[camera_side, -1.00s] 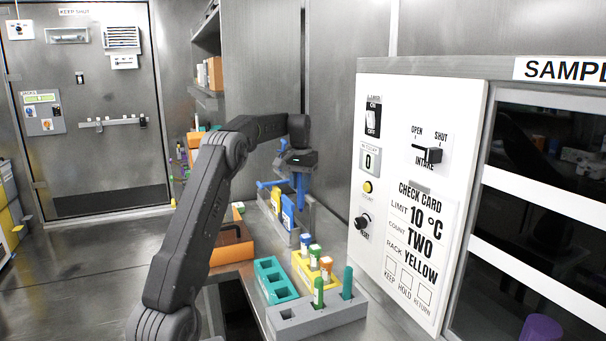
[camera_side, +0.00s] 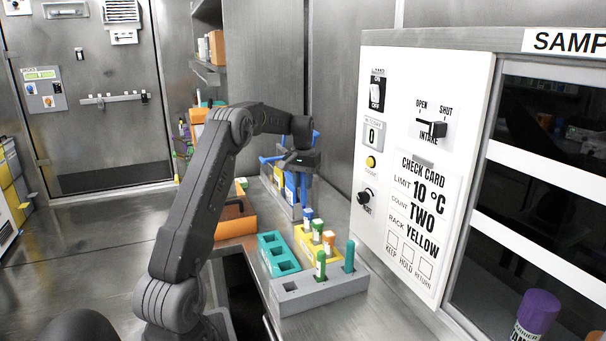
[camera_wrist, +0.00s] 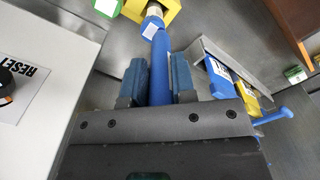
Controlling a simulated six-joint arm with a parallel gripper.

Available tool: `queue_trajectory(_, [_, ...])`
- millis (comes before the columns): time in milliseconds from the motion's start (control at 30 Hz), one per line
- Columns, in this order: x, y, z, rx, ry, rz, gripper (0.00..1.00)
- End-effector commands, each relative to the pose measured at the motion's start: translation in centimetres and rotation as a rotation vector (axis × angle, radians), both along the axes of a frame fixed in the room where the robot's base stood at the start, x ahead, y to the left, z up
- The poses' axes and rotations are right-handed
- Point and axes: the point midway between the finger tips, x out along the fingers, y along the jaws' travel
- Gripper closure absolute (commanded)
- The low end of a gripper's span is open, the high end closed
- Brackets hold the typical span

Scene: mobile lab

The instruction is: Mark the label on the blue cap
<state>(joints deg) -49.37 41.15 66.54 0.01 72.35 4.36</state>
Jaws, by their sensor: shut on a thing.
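My gripper (camera_side: 302,170) is shut on a blue pen-like marker, pointing down over the racks. The wrist view shows this blue marker (camera_wrist: 161,65) between the two finger pads. The vial with the blue cap (camera_side: 308,213) stands in the yellow rack (camera_side: 304,240), beside a green-capped vial (camera_side: 318,225) and an orange-capped vial (camera_side: 329,236). In the wrist view the blue cap (camera_wrist: 150,29) lies right at the marker's far end. I cannot tell whether they touch. The label is not clear to read.
A grey block (camera_side: 318,292) holds a green vial (camera_side: 320,264) and a teal stick (camera_side: 349,257). A teal rack (camera_side: 277,253) is beside it. Behind stands a grey holder (camera_wrist: 230,64) with blue and yellow pieces. The white control panel (camera_side: 385,200) rises close on the right.

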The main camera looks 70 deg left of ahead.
Motion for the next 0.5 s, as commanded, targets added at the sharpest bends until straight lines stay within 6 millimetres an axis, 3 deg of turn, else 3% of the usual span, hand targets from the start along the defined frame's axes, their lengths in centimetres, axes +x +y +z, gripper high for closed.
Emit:
queue_trajectory(300, [2.6,-0.1,-0.2,0.001,-0.001,-0.002,1.00])
queue_trajectory(500, [0.4,0.0,0.0,0.001,-0.001,0.001,1.00])
